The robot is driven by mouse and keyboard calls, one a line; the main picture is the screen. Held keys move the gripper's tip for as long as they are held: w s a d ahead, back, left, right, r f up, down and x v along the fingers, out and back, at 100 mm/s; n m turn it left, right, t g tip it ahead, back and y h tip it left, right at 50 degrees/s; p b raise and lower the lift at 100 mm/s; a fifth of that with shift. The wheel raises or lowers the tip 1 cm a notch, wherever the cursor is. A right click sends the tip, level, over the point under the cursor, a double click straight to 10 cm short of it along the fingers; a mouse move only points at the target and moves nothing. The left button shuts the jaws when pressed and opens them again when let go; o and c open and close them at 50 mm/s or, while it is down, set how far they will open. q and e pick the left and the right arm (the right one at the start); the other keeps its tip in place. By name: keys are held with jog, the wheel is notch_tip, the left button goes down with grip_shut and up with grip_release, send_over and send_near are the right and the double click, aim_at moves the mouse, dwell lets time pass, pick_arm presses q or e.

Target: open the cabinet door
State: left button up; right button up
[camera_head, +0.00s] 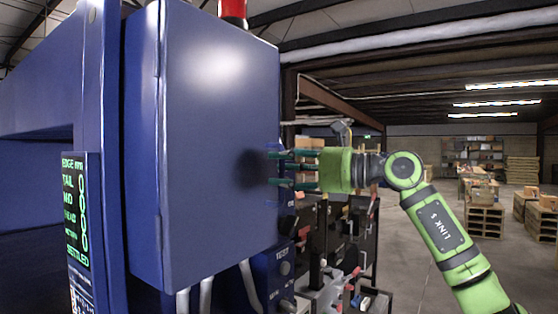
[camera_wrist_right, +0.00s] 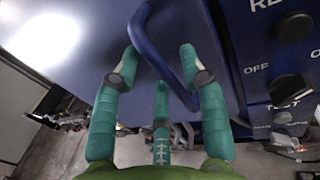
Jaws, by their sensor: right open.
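The blue cabinet door (camera_head: 215,100) is the large flat face in the middle of the head view. It looks closed, with no gap seen. Its handle, a bent dark blue bar (camera_wrist_right: 158,50), runs slantwise between the fingers in the wrist view; I cannot make it out in the head view. My right gripper (camera_head: 274,169) is at the door's right edge, its green fingers pointing at the cabinet. In the wrist view the gripper (camera_wrist_right: 160,62) is open, with fingers on both sides of the handle. Whether any finger touches it is unclear. My left gripper is not in view.
A control panel with black knobs (camera_wrist_right: 294,26) is right of the handle in the wrist view. A display panel (camera_head: 76,215) stands at left. Cluttered equipment (camera_head: 335,240) is below my right gripper. Pallets (camera_head: 485,220) stand far right, with open floor before them.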

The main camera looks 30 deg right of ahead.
jog(key=shift+w+a, duration=0.15)
jog(key=shift+w, duration=0.3)
jog(key=shift+s, duration=0.1)
grip_shut()
jog(key=shift+s, duration=0.1)
